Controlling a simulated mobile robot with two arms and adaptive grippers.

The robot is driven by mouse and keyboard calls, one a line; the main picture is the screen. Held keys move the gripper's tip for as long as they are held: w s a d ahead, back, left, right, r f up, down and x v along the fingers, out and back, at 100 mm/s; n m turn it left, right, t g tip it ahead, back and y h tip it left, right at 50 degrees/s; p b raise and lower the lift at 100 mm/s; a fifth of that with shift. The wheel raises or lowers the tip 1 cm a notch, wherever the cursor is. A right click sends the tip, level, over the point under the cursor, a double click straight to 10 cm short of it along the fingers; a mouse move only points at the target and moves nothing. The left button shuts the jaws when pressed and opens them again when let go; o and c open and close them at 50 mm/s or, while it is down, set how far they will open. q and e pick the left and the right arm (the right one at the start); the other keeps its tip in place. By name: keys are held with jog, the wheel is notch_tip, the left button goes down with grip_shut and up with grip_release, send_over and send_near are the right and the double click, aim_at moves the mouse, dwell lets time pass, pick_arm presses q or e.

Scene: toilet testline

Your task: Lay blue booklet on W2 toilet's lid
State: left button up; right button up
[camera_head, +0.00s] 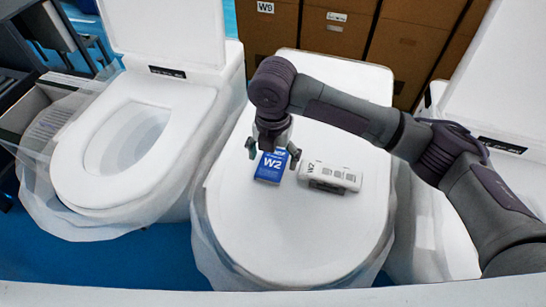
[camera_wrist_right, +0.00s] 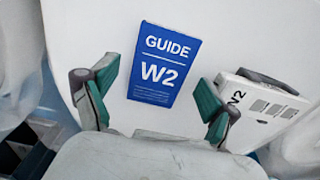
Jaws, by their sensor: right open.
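The blue booklet (camera_head: 271,167), marked W2, lies flat on the closed white lid (camera_head: 290,235) of the middle toilet. In the right wrist view the booklet (camera_wrist_right: 163,65) reads "GUIDE W2". My right gripper (camera_head: 272,153) is open above the lid, its fingers on either side of the booklet. In the right wrist view its green-padded fingertips (camera_wrist_right: 160,95) are apart, with nothing between them gripped. My left gripper is not in view.
A white W2 device (camera_head: 330,176) lies on the same lid, right of the booklet, close to the right finger. An open-lidded toilet (camera_head: 85,190) stands at left, another toilet (camera_head: 440,235) at right. Brown boxes (camera_head: 335,30) stand behind. The lid's front is clear.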

aim_at(273, 162)
notch_tip(273, 162, up, 11)
jog(key=b, duration=0.2)
jog(key=shift+r+b, duration=0.2)
jog(key=shift+b, duration=0.15)
